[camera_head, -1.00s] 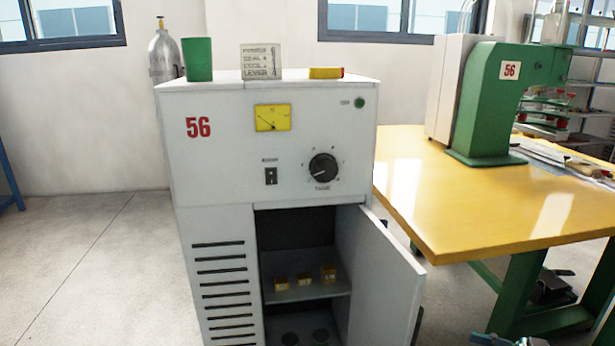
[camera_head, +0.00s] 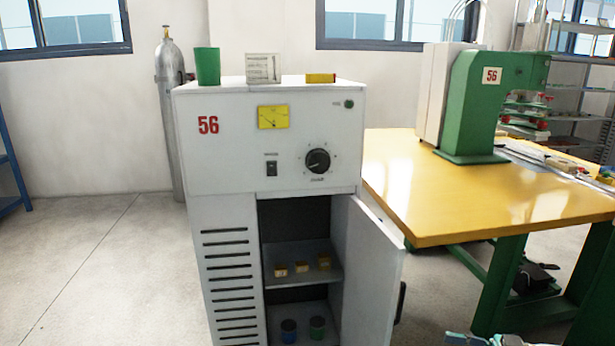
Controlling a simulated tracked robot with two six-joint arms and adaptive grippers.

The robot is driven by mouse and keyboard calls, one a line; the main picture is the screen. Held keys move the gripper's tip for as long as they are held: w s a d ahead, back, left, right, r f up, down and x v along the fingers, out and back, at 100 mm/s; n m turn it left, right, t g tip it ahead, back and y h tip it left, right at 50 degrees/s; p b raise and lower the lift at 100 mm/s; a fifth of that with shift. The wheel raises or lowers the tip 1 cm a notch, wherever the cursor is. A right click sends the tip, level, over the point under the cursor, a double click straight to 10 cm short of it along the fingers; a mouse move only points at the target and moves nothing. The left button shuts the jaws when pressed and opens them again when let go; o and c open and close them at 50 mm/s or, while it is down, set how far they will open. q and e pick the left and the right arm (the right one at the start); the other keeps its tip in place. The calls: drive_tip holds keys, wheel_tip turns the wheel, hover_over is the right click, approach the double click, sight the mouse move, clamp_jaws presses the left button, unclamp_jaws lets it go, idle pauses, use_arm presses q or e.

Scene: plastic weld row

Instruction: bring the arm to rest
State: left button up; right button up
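The grey-white cabinet marked 56 (camera_head: 225,160) stands in the middle. It has a yellow meter (camera_head: 273,117), a black dial (camera_head: 318,161) and a small switch (camera_head: 271,168). Its lower door (camera_head: 372,275) is swung open to the right. Several small yellow boxes (camera_head: 302,268) sit on the inner shelf. On top are a green cup (camera_head: 208,66), a printed card (camera_head: 263,68) and a yellow-red box (camera_head: 320,78).
A yellow-topped table (camera_head: 450,200) with a green press (camera_head: 475,105) stands to the right. A gas cylinder (camera_head: 168,105) stands behind the cabinet. Part of a light teal object (camera_head: 466,339) shows at the bottom edge. The floor (camera_head: 90,260) at left is clear.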

drive_tip(key=w+a+f+m+t+h, duration=0.1)
drive_tip(key=w+a+m+t, duration=0.15)
drive_tip(key=a, duration=0.45)
drive_tip(key=w+a+f+m+t, duration=0.1)
drive_tip(key=a+m+t, duration=0.1)
drive_tip(key=a+m, duration=0.35)
drive_tip(key=w+a+f+m+t+h, duration=0.1)
drive_tip(key=w+a+m+t, duration=0.1)
drive_tip(key=a, duration=0.7)
drive_tip(key=s+a+f+m+g+h, duration=0.25)
drive_tip(key=s+f+h, duration=0.2)
drive_tip(key=f, duration=0.45)
drive_tip(key=s+a+f+m+g+h, duration=0.1)
drive_tip(key=s+f+m+g+h, duration=0.1)
drive_tip(key=s+f+m+h, duration=0.5)
drive_tip(key=s+d+f+n+g, duration=0.1)
drive_tip(key=s+f+g, duration=0.35)
drive_tip(key=s, duration=0.45)
drive_tip(key=s+d+f+n+g, duration=0.1)
drive_tip(key=s+f+n+g, duration=0.15)
drive_tip(key=s+f, duration=0.45)
wheel_tip(320, 180, up, 32)
drive_tip(key=s+p, duration=0.2)
drive_tip(key=p, duration=2.7)
drive_tip(key=shift+s+g, duration=0.3)
drive_tip(key=shift+s, duration=0.05)
